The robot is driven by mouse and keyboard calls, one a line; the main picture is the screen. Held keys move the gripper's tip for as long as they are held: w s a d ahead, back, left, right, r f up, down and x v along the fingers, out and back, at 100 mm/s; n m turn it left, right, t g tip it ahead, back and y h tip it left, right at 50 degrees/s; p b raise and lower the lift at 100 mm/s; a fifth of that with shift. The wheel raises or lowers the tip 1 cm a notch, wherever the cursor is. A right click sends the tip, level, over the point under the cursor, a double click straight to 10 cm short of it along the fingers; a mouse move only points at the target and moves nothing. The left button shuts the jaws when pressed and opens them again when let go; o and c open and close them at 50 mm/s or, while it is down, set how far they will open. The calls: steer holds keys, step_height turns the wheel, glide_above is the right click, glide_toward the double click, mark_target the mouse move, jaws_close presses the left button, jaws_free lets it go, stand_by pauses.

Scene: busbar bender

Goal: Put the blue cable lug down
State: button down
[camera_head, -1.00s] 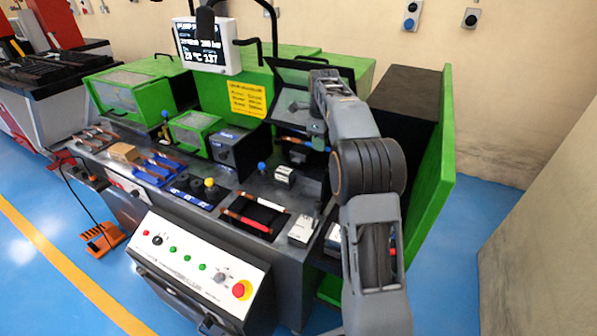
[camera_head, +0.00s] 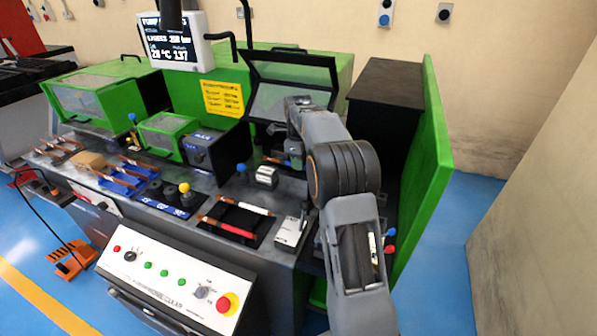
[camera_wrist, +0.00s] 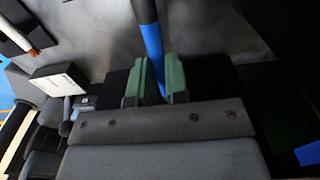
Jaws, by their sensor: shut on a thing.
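In the wrist view my gripper (camera_wrist: 155,82) has its two green fingers closed on the blue cable lug (camera_wrist: 152,42). The lug shows as a blue bar running up from between the fingers, with a dark section above it. A dark grey surface lies behind it; I cannot tell whether the lug touches it. In the head view my arm hides most of the gripper, which is over the right part of the bench, below a dark tilted panel. A small bit of blue (camera_head: 287,163) shows beside the arm there.
A white-topped box (camera_head: 292,231) and a small white block (camera_head: 262,177) stand near my arm. A green side panel (camera_head: 432,150) bounds the right. A control panel (camera_head: 168,270) is in front.

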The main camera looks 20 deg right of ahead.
mark_target(299, 176)
steer(key=shift+f, duration=1.7)
steer(key=shift+f+b, duration=0.15)
steer(key=shift+b, duration=0.15)
steer(key=c, duration=1.1)
jaws_free()
